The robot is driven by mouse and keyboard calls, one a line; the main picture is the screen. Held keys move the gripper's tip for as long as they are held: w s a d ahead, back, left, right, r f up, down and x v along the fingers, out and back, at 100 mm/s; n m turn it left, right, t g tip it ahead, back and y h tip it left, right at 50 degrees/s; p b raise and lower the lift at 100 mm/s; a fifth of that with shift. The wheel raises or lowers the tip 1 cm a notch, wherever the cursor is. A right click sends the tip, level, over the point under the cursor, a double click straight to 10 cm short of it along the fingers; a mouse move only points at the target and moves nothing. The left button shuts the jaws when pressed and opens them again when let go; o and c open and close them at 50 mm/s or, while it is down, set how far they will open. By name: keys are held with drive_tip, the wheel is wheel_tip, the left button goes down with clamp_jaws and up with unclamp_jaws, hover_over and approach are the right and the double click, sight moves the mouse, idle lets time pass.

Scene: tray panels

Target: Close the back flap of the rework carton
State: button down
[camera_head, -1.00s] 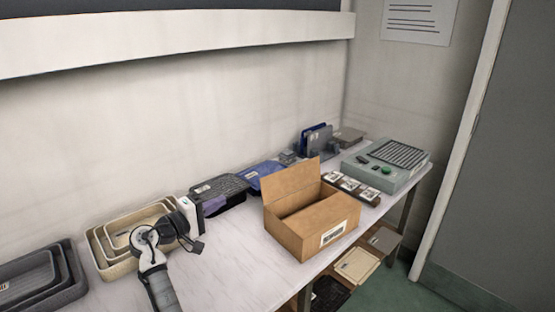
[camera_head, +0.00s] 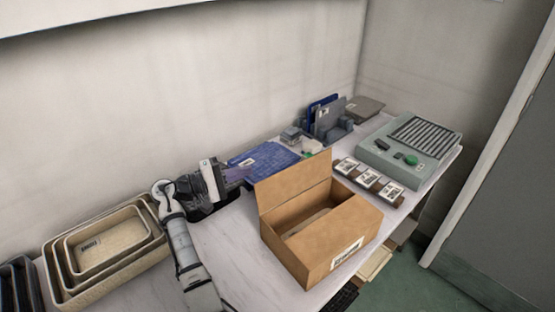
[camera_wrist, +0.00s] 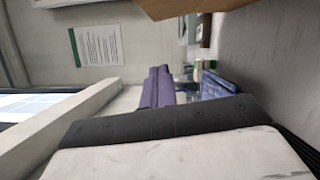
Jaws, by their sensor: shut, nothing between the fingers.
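The brown rework carton (camera_head: 355,232) stands on the bench with its white label facing the front right. Its back flap (camera_head: 292,190) stands up, tilted slightly back, and the top of the carton is open behind the front edge. A brown cardboard edge (camera_wrist: 180,8) also shows at the top of the wrist view. My gripper (camera_head: 240,174) is left of the back flap, apart from it, above a dark tray. Its purple fingers (camera_wrist: 158,86) are together and empty in the wrist view.
Nested beige trays (camera_head: 105,245) stand at left. A blue tray (camera_head: 262,160) lies behind the carton. Small labelled blocks (camera_head: 368,180) and a grey-green device (camera_head: 410,150) are to the right. Bare bench (camera_head: 235,250) lies left of the carton.

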sight(297, 179)
drive_tip(key=w+d+r+p, duration=0.1)
drive_tip(key=d+p, duration=0.2)
drive_tip(key=d, duration=0.8)
drive_tip(key=shift+d+r, duration=0.15)
drive_tip(key=shift+d, duration=0.1)
